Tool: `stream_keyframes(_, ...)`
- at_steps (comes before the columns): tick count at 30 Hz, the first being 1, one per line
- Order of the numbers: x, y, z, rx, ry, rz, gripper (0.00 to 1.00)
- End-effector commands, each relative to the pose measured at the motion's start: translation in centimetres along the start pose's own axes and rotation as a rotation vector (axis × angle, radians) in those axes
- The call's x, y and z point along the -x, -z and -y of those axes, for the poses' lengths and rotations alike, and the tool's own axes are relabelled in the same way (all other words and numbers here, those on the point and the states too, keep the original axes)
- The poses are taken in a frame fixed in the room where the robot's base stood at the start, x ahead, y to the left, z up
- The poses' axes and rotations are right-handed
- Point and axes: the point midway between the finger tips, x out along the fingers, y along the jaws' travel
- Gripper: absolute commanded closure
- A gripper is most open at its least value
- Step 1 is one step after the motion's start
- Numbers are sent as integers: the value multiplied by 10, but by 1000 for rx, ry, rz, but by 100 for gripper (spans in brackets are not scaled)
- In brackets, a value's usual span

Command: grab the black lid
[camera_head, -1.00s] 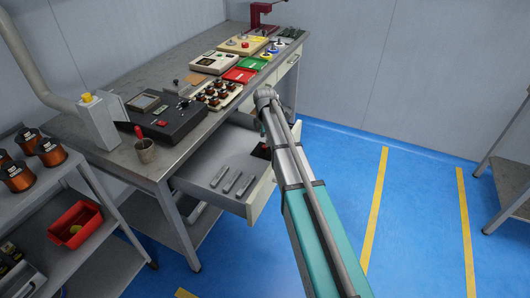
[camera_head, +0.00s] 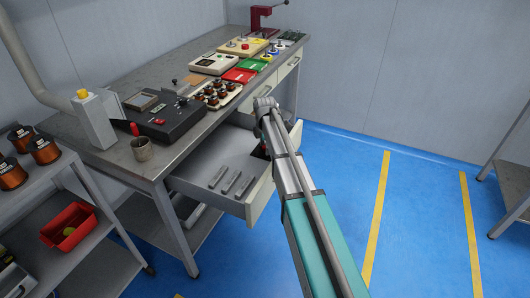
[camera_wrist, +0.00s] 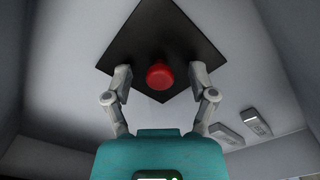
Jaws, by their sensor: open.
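The black lid (camera_wrist: 178,38) is a flat dark square with a round red knob (camera_wrist: 159,75) on it. In the wrist view it lies on the pale floor of the open drawer, turned like a diamond. My gripper (camera_wrist: 160,82) is open, with one finger on each side of the knob and not touching it. In the head view my arm covers most of the lid; a small dark and red bit shows beside my arm inside the drawer (camera_head: 200,189).
Several grey metal bars (camera_head: 231,182) lie in the drawer, and two show right of my gripper in the wrist view (camera_wrist: 256,122). Blue floor is free at right.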

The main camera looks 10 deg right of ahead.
Motion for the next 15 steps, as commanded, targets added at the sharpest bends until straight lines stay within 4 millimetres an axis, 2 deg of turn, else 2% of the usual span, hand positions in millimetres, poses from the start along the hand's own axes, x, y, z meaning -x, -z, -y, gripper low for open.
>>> stream_keyframes(9,0,0,0,0,0,0,28)
stream_keyframes(15,0,0,0,0,0,0,66)
